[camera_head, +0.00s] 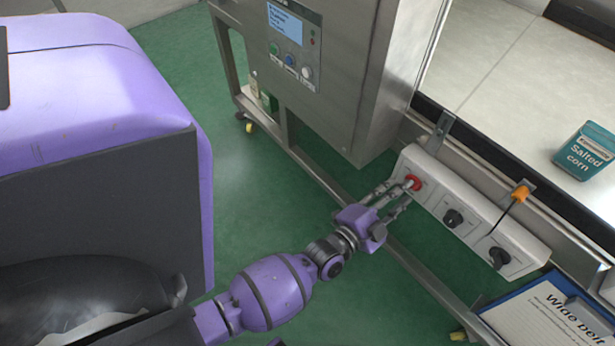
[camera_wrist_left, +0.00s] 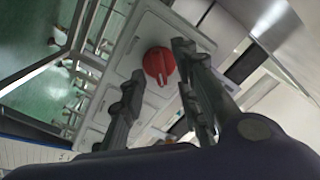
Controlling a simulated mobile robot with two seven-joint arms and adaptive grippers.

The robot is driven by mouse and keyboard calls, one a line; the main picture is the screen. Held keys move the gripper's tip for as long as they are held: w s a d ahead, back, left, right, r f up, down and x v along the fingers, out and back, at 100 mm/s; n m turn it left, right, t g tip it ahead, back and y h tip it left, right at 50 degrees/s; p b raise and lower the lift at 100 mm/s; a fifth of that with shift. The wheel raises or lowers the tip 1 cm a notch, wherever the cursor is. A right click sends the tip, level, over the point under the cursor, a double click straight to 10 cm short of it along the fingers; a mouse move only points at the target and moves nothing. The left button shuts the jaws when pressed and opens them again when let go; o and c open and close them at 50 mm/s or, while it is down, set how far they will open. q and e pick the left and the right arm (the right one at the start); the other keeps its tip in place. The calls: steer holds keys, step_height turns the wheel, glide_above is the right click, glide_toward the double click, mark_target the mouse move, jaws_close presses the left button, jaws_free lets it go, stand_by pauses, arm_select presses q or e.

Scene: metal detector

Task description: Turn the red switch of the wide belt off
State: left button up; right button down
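The red switch (camera_head: 412,183) is a round knob at the upper left end of a white control box (camera_head: 437,197) on the side of the wide belt. In the left wrist view the red switch (camera_wrist_left: 159,64) shows a raised ridge across its face. My left gripper (camera_head: 396,192) is at the switch in the head view. In the left wrist view its two fingers (camera_wrist_left: 158,84) are spread apart, with the switch between and just beyond their tips. I cannot tell whether a finger touches it. My right gripper is not in view.
Two black knobs (camera_head: 453,218) and (camera_head: 499,257) sit on the same box. An orange-tipped lever (camera_head: 520,193) stands beside them. A metal cabinet (camera_head: 335,65) rises behind the gripper. A clipboard (camera_head: 550,315) hangs at lower right. A salted corn box (camera_head: 586,152) stands on the belt (camera_head: 495,60).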

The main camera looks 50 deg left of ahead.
arm_select(q)
steer(key=shift+w, duration=0.95)
jaws_close()
steer(key=shift+n, duration=0.3)
steer(key=n+p, duration=0.1)
steer(key=n, duration=1.6)
steer(key=shift+p, duration=0.4)
steer(key=shift+n, duration=0.3)
